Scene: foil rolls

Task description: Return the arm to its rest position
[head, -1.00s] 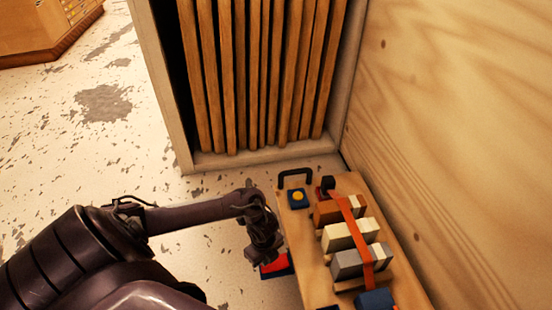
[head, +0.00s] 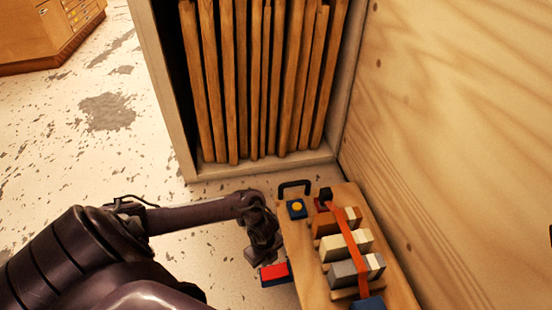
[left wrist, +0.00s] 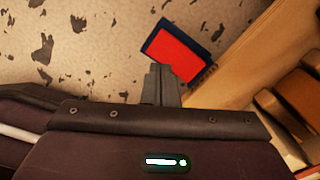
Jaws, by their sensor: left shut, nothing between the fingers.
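My left arm comes in from the left in the head view. Its gripper (head: 264,251) hangs over the floor, close to the left side of a wooden board. In the left wrist view the gripper's fingers (left wrist: 161,84) are together and hold nothing. A red and blue block-like item (head: 274,273) lies beyond the fingers, beside the board's edge. It also shows in the left wrist view (left wrist: 182,50), apart from or just behind the fingertips; I cannot tell the exact gap. My right gripper is not seen.
The wooden board (head: 312,268) carries strapped blocks (head: 345,245), a black handle (head: 294,185) and a blue piece with a yellow button (head: 297,208). A rack of wooden slats (head: 255,90) stands behind. A plywood wall (head: 450,130) closes the right. Open floor (head: 90,150) lies left.

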